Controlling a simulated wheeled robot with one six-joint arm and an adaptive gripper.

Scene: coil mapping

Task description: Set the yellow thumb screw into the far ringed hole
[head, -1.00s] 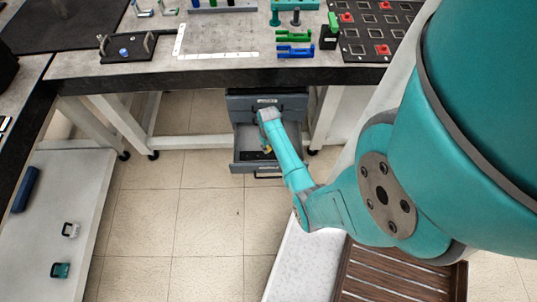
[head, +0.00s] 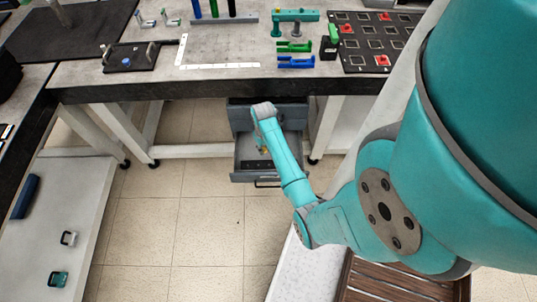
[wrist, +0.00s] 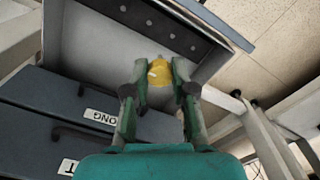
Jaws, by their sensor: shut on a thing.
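The yellow thumb screw (wrist: 159,75) is held between the two fingers of my gripper (wrist: 160,66) in the wrist view. My gripper is shut on it, over the open grey drawer (wrist: 85,50). A dark strip (wrist: 160,27) with several round holes lies along the drawer's far side in that view. Rings around the holes are too small to make out. The screw appears apart from the strip. In the head view, my gripper (head: 262,145) is above the open drawer (head: 242,166), and the strip (head: 256,164) shows near its front.
Shut grey drawer fronts with labels (wrist: 100,116) and dark handles are beside the open drawer. The grey workbench (head: 130,78) overhangs the cabinet. White bench legs (head: 110,130) stand on both sides. The tiled floor in front is clear.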

